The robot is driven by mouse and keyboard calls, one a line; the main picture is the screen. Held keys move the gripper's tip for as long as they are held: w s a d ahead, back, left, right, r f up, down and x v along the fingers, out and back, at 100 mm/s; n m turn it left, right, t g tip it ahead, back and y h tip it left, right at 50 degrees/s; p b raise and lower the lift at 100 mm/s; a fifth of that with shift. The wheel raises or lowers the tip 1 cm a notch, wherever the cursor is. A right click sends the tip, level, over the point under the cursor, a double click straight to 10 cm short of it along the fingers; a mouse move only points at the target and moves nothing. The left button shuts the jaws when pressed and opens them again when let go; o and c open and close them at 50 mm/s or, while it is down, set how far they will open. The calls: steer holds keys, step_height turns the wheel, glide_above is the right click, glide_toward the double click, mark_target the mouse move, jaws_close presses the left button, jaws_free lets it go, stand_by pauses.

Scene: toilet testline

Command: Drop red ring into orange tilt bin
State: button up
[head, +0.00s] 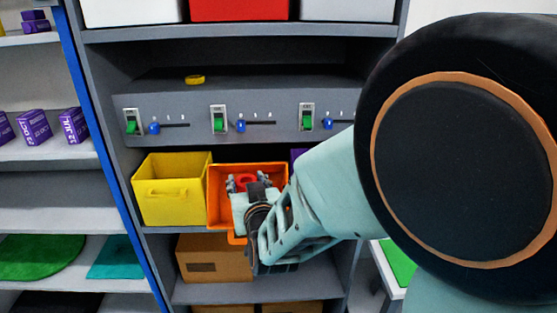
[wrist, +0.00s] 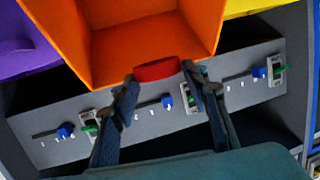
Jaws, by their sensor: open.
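The orange tilt bin (head: 222,177) sits on the middle shelf of the grey rack, its open front towards me. My gripper (head: 248,182) is in front of the bin's opening in the head view, with its fingers apart. The red ring (head: 245,180) shows between the fingertips there. In the wrist view the red ring (wrist: 157,70) lies between the tips of my open gripper (wrist: 159,76), against the edge of the orange bin (wrist: 140,40). I cannot tell whether the ring touches a finger or the bin. My gripper and arm hide the bin's lower part.
A yellow bin (head: 172,190) stands just left of the orange one, and a purple bin (wrist: 22,45) is on its other side. Above is a grey panel (head: 190,107) with switches and sliders; a yellow ring (head: 195,79) lies on it. A cardboard box (head: 205,258) stands below.

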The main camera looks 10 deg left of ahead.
steer(key=o, duration=0.4)
steer(key=shift+c, duration=0.2)
steer(key=v, duration=0.7)
steer(key=shift+s, duration=0.25)
steer(key=shift+r, duration=0.15)
